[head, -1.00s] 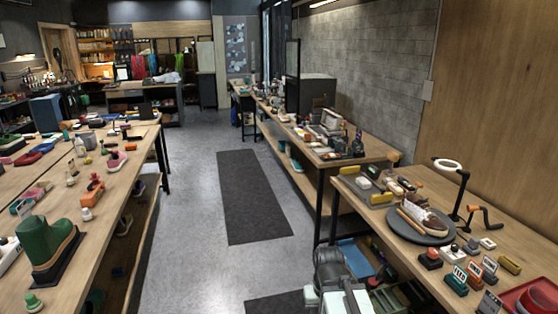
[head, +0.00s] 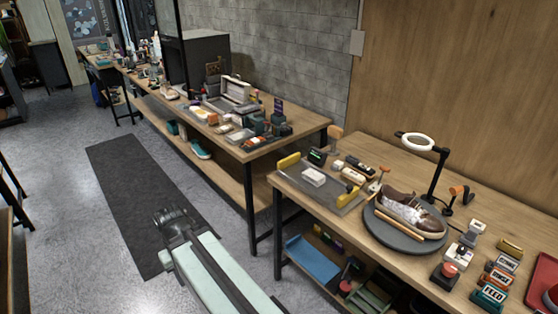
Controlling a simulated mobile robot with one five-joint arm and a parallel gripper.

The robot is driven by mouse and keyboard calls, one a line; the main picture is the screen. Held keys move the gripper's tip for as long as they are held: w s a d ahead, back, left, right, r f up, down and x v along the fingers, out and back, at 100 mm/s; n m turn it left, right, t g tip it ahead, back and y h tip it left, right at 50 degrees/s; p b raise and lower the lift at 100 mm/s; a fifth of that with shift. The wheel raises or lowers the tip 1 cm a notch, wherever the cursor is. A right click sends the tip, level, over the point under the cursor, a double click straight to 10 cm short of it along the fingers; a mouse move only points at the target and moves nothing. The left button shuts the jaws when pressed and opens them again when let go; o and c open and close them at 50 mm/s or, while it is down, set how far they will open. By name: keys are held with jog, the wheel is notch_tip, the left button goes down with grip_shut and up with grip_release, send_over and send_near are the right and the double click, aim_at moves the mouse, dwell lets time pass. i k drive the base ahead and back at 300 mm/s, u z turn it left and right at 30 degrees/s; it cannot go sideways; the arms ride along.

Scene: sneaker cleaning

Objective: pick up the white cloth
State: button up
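A small white folded-looking piece (head: 313,177) lies on a grey tray or mat (head: 335,192) at the left of the near right bench. It may be the white cloth, but it is too small to be sure. My arm reaches in from the bottom, and its dark end (head: 172,217) is over the floor, well left of the bench and apart from the white piece. I cannot make out fingertips there, nor whether anything is held.
Several small blocks and labelled stands (head: 489,294) crowd the bench's front right. A second bench (head: 262,152) stands behind. The floor mat (head: 130,205) is clear.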

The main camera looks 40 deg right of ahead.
aim_at(314, 177)
jog(key=z, duration=0.2)
jog(key=i, duration=1.6)
jog(key=z, duration=0.25)
jog(key=k, duration=0.85)
jog(key=z, duration=0.2)
jog(key=i, duration=0.9)
jog(key=u, duration=0.05)
